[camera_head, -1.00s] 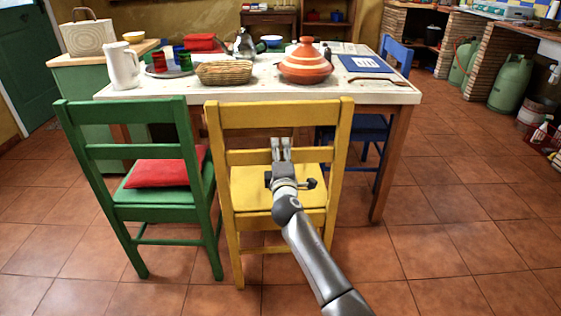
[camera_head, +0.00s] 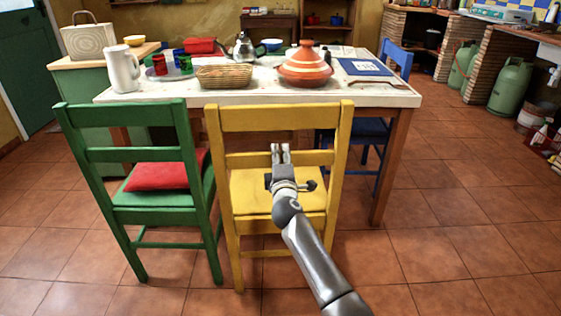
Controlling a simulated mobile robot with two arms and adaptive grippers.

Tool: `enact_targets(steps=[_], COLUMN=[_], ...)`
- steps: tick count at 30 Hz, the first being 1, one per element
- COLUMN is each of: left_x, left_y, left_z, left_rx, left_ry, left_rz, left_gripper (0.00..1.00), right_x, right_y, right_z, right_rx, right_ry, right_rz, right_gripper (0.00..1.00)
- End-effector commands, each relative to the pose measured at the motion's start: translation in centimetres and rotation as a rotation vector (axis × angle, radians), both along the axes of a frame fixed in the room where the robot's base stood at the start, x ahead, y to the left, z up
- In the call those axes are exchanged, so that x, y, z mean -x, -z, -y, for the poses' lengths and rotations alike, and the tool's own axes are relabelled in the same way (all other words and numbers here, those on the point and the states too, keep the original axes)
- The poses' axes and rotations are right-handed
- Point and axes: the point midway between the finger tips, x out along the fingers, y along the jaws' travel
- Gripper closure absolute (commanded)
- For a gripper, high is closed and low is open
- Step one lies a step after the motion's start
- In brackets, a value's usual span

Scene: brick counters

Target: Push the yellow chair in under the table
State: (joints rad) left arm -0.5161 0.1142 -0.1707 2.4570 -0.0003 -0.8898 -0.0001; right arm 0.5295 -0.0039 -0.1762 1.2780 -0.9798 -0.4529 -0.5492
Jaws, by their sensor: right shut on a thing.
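The yellow chair (camera_head: 240,116) stands upright at the front side of the white-topped table (camera_head: 395,98), its back towards me. Its top rail hides part of the table's front edge. My right gripper (camera_head: 281,149) is shut on the chair's lower back rail, near the middle of its width. My right arm hides part of the seat (camera_head: 248,195) and the lower crossbar. How far the seat reaches under the table is hard to tell. My left gripper is not in view.
A green chair (camera_head: 128,154) with a red cushion (camera_head: 163,175) stands close on the left. A blue chair (camera_head: 395,55) stands at the table's right side. A tagine (camera_head: 304,68), a basket (camera_head: 224,76) and a jug (camera_head: 122,70) stand on the table.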

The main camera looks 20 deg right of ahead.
Motion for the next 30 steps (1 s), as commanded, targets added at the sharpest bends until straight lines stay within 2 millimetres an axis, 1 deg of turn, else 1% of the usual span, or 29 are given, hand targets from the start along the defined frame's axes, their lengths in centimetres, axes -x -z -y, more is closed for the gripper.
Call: enact_targets(steps=[7, 13, 30], left_x=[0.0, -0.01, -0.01], left_y=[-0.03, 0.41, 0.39], left_z=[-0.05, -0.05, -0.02], left_rx=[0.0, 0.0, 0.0], left_ry=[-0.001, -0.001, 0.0], left_rz=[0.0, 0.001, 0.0], left_gripper=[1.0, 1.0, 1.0], right_x=[-0.01, -0.02, 0.02], right_y=[-0.11, 0.34, 0.62], right_z=[-0.02, -0.03, -0.01], right_rx=[0.0, 0.0, 0.0], right_ry=[-0.001, -0.001, -0.001], right_rz=[0.002, 0.002, -0.003], right_gripper=[1.0, 1.0, 1.0])
